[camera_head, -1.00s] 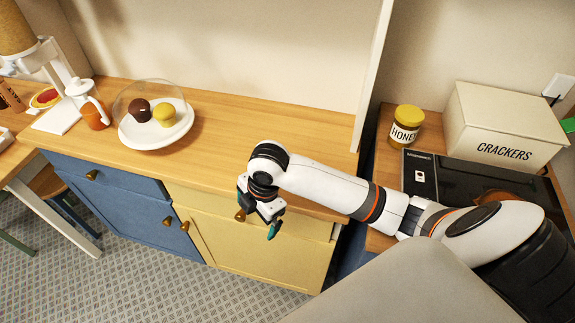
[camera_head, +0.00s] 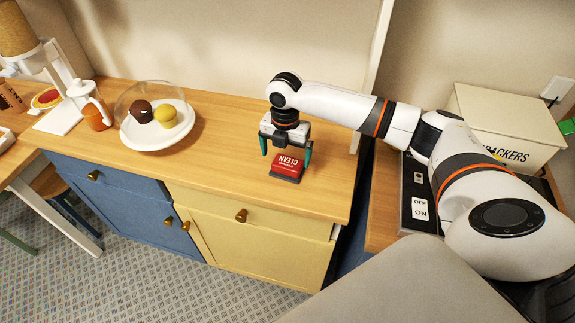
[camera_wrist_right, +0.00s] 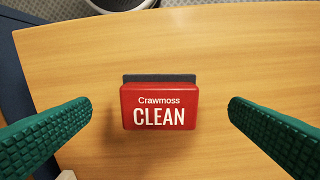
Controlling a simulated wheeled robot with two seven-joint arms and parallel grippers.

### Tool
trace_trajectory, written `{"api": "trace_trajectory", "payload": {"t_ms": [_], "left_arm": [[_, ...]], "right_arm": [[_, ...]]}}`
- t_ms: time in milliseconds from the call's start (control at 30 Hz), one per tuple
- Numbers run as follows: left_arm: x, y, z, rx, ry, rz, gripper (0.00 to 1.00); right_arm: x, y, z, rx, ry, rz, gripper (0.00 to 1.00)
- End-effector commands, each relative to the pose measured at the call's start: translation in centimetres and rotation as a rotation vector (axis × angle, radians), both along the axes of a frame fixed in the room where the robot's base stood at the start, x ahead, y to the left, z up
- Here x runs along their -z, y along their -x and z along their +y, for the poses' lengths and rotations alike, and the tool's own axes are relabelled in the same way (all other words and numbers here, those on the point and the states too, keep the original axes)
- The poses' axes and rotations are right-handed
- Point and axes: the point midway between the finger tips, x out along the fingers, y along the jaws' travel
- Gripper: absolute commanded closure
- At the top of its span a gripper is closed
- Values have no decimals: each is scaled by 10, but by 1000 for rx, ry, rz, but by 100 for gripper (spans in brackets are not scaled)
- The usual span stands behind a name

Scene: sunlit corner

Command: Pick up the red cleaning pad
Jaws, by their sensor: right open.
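The red cleaning pad (camera_head: 287,164) lies on the wooden counter (camera_head: 235,140), near its right part. It has a dark base and white "CLEAN" lettering. My right gripper (camera_head: 287,155) is open above the pad, its green-padded fingers apart on either side. In the right wrist view the pad (camera_wrist_right: 159,106) sits between the two spread fingers (camera_wrist_right: 160,120), touching neither, with a clear gap on each side. My left gripper is not in view.
A glass dome over a white plate (camera_head: 135,134) with two muffins stands left on the counter. A white wall panel edge (camera_head: 374,75) rises to the right. A crackers box (camera_head: 500,115) stands beyond my right arm. Counter around the pad is clear.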

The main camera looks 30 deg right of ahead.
Motion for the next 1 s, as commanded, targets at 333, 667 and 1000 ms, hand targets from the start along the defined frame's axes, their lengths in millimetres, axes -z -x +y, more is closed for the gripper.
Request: {"api": "trace_trajectory", "payload": {"t_ms": [333, 667, 1000], "left_arm": [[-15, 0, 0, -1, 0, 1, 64], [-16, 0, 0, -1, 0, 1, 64], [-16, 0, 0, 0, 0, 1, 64]], "right_arm": [[38, 2, 0, 0, 0, 1, 0], [57, 1, -1, 0, 1, -2, 0], [56, 1, 0, 0, 1, -2, 43]]}}
